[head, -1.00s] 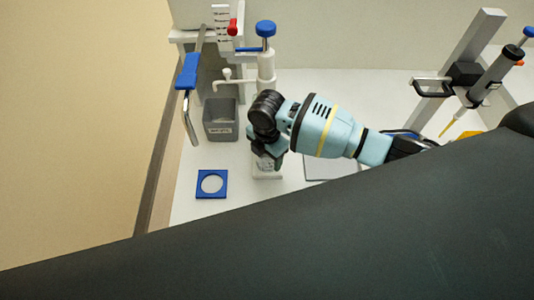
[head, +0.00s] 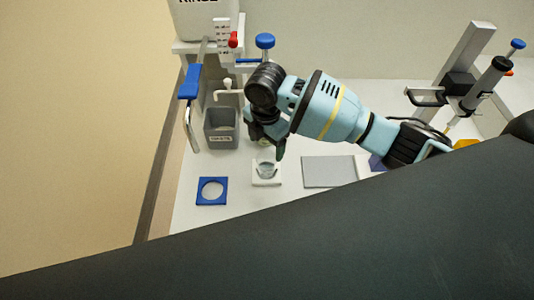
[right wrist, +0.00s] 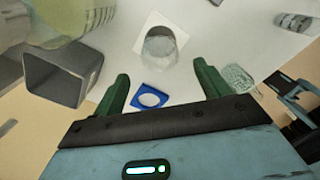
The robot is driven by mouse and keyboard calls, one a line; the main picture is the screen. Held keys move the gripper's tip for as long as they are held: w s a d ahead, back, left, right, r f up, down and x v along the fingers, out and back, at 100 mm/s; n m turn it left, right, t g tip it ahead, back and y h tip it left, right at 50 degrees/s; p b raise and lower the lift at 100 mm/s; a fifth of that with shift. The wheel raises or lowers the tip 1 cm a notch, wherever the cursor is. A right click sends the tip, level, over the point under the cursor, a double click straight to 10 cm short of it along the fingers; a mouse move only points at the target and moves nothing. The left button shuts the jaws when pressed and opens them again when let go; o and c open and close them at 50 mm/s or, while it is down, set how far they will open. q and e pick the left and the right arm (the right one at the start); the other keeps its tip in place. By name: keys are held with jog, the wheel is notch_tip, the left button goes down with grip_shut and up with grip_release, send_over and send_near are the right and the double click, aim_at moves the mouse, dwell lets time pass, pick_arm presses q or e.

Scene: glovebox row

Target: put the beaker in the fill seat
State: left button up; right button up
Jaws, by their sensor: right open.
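The clear glass beaker (head: 266,169) stands on a white square seat (head: 259,182) on the bench. In the right wrist view the beaker (right wrist: 160,45) appears upright on the white square (right wrist: 143,26), beyond my fingertips. I cannot tell how deep it sits. My right gripper (head: 265,152) is above and just behind the beaker in the head view. In the right wrist view its green fingers (right wrist: 161,70) are spread apart with nothing between them. A blue square frame with a round opening (head: 201,197) lies to the left of the white seat. My left gripper is out of view.
A grey bin (head: 221,128) stands behind the blue frame. A blue-handled lever (head: 190,82) and a blue-knobbed tap (head: 265,41) rise at the back. A grey flat plate (head: 330,172) lies right of the seat. A pipette stand (head: 465,70) is farther right.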

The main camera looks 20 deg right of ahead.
jog(key=shift+r, duration=1.25)
